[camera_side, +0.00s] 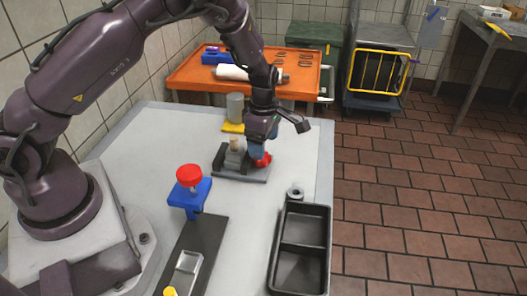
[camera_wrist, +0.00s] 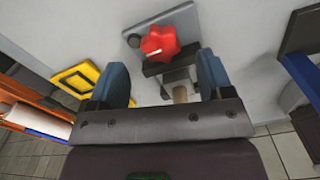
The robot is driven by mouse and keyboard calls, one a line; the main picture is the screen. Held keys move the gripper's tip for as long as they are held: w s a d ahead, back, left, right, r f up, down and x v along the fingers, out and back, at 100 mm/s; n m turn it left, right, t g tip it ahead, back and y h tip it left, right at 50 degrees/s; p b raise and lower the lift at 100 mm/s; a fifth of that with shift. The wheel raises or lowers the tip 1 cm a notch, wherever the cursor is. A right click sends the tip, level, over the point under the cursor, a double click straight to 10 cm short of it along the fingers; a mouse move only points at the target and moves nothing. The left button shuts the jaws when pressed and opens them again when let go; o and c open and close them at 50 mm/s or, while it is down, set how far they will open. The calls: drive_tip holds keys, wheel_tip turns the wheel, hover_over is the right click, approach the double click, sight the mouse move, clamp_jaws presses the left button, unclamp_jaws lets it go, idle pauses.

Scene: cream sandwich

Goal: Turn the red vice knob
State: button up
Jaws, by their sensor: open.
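The red star-shaped vice knob (camera_wrist: 160,42) has a white mark on its face. It sits on a grey vice (camera_side: 238,168) on the table, and in the side view the knob (camera_side: 263,160) is partly hidden by my gripper (camera_side: 258,148). In the wrist view my gripper (camera_wrist: 160,68) has its two blue fingers apart. The knob shows beyond the gap between the fingertips, and I see no finger touching it. A tan peg (camera_wrist: 180,94) stands on the vice.
A blue stand with a round red top (camera_side: 189,172) is left of the vice. A black divided tray (camera_side: 301,246) lies at the front right. A yellow piece (camera_side: 233,128) and grey cylinder (camera_side: 235,107) stand behind. An orange cart (camera_side: 190,80) is beyond the table.

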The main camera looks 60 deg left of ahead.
wheel_tip(320, 180, up, 9)
drive_tip(key=shift+f, duration=0.15)
